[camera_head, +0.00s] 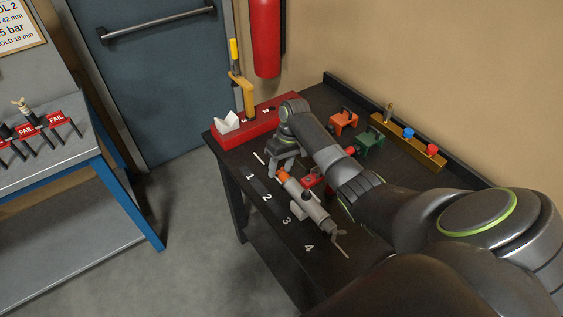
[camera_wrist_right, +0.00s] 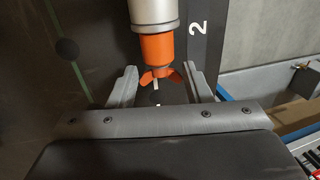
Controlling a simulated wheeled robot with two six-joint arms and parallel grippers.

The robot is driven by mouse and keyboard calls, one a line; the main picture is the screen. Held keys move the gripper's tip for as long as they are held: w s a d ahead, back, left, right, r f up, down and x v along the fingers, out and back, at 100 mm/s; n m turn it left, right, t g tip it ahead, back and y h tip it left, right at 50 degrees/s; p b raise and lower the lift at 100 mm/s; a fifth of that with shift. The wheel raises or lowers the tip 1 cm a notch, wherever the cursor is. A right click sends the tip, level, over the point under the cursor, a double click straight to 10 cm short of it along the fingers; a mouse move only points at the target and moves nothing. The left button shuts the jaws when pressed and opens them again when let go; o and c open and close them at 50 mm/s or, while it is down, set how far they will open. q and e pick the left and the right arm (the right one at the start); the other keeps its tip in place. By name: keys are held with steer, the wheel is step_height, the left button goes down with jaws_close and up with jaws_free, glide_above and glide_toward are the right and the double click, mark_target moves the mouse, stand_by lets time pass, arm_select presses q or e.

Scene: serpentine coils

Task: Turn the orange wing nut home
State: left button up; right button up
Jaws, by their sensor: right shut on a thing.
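The orange wing nut (camera_head: 283,175) sits on the end of a pale grey cylindrical body (camera_head: 311,207) lying along the dark bench. In the right wrist view, the wing nut (camera_wrist_right: 161,74) shows an orange collar with two flared wings and a thin pale stud end. My right gripper (camera_head: 285,168) reaches down over that end. In the wrist view, the right gripper's fingers (camera_wrist_right: 160,70) stand on either side of the wings, shut on the wing nut. The exact contact is hard to see. My left gripper is not in view.
The bench (camera_head: 262,215) carries white numbers 1 to 4 along its front. A red box (camera_head: 258,127) stands at the far left. Orange (camera_head: 343,121) and green (camera_head: 370,139) clamp-like pieces and a yellow rail (camera_head: 405,140) with coloured knobs lie behind. A blue-framed table (camera_head: 125,200) stands left.

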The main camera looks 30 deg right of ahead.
steer(key=h+p, duration=0.2)
steer(key=p, duration=0.1)
steer(key=shift+a+r+h, duration=0.3)
steer(key=shift+a+r, duration=0.1)
steer(key=h+p, duration=0.1)
steer(key=h, duration=0.1)
steer(key=shift+a+f+h+p, duration=0.15)
steer(key=shift+a+h+p, duration=0.15)
steer(key=shift+h+p, duration=0.1)
steer(key=shift+a+f+t+h, duration=0.2)
steer(key=shift+t+h, duration=0.1)
steer(key=shift+h, duration=0.8)
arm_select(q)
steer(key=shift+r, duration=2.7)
arm_select(e)
steer(key=shift+a+f+h, duration=0.1)
steer(key=shift+a+h, duration=0.05)
steer(key=shift+h, duration=0.95)
steer(key=o, duration=1)
steer(key=shift+f, duration=0.1)
arm_select(q)
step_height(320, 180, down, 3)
steer(key=b, duration=0.3)
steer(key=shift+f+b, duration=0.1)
steer(key=shift+b, duration=0.2)
arm_select(e)
steer(key=v, duration=1.7)
steer(key=shift+a, duration=0.35)
